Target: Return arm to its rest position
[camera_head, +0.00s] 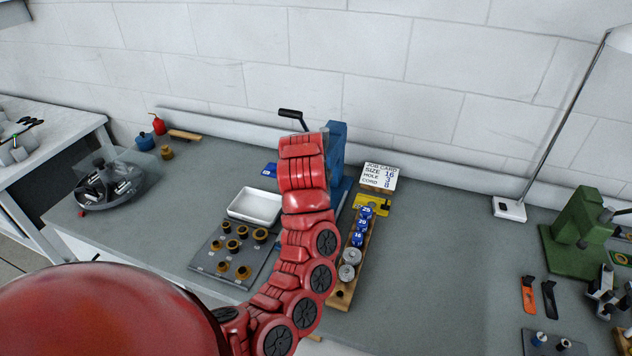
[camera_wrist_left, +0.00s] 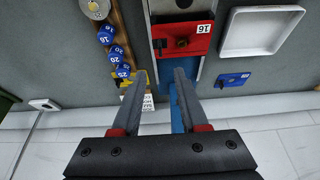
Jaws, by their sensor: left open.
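My left arm (camera_head: 305,190), red and jointed, reaches from the lower left up to the blue bench press (camera_head: 338,150) in the head view. Its gripper is hidden behind the arm there. In the left wrist view, my left gripper (camera_wrist_left: 160,78) has its two grey fingers apart with nothing between them. The fingers point toward the blue press, which holds a red block labelled 16 (camera_wrist_left: 183,40). The fingertips appear just short of the red block; contact cannot be told. My right gripper is not in view.
A wooden rack (camera_head: 340,297) with blue numbered pieces stands right of the press, near a job card (camera_head: 379,176). A white tray (camera_head: 255,206) and a grey plate of brass parts (camera_head: 212,262) lie left. A green press (camera_head: 580,230) and lamp (camera_head: 509,208) stand right.

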